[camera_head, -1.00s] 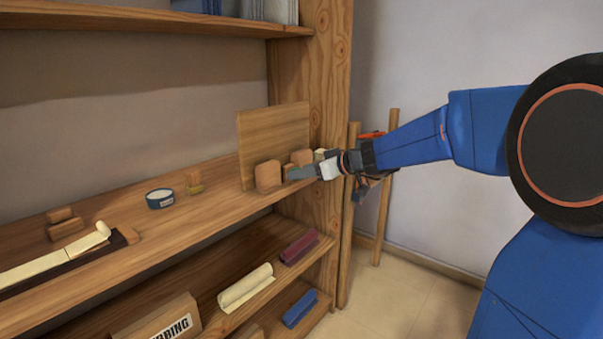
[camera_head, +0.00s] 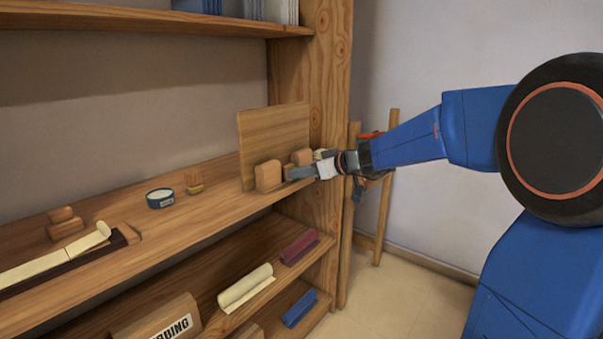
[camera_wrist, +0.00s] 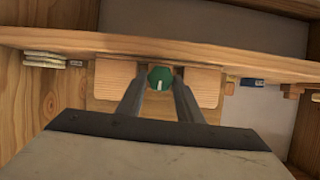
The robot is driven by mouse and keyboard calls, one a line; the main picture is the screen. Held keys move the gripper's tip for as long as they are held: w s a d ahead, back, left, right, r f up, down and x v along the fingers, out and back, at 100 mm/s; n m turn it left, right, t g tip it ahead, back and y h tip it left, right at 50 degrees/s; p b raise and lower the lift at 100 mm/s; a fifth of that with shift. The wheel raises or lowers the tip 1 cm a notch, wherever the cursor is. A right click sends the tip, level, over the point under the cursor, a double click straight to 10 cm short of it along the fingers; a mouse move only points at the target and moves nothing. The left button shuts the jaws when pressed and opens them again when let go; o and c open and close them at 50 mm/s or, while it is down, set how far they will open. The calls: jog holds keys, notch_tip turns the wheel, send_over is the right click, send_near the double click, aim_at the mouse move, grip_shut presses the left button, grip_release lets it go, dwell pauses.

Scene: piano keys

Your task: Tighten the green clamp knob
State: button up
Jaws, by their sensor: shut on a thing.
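The green clamp knob (camera_wrist: 160,78) shows in the wrist view as a green round knob with a white mark. My gripper (camera_wrist: 159,90) has its two dark fingers closed on either side of the knob. In the head view my gripper (camera_head: 302,172) reaches from the right to the right end of the middle shelf, by the wooden blocks. The knob itself is hidden there by the fingers and blocks. A wooden block (camera_head: 268,176) and an upright wooden board (camera_head: 258,143) stand beside and behind the fingers.
The middle shelf (camera_head: 215,200) also holds a round tin (camera_head: 160,198), a small brush (camera_head: 194,181) and a cream strip (camera_head: 60,255) on the left. The shelf's upright side (camera_head: 310,90) stands close behind the gripper. Cloth rolls (camera_head: 245,287) lie on the shelf below.

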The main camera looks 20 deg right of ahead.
jog(key=m+t+y, duration=0.1)
jog(key=m+y, duration=0.1)
jog(key=m, duration=0.6)
jog(key=f+m+y, duration=0.1)
jog(key=m+y, duration=0.2)
jog(key=m, duration=0.5)
jog(key=f+m+t+y, duration=0.1)
jog(key=m+y, duration=0.2)
jog(key=m, duration=0.5)
jog(key=shift+w+d+t, duration=0.2)
jog(key=shift+d+t, duration=0.1)
jog(key=shift+f, duration=0.1)
dwell(0.4)
jog(key=o, duration=1)
jog(key=v, duration=1.7)
jog(key=shift+d+f, duration=0.15)
jog(key=shift+f, duration=0.2)
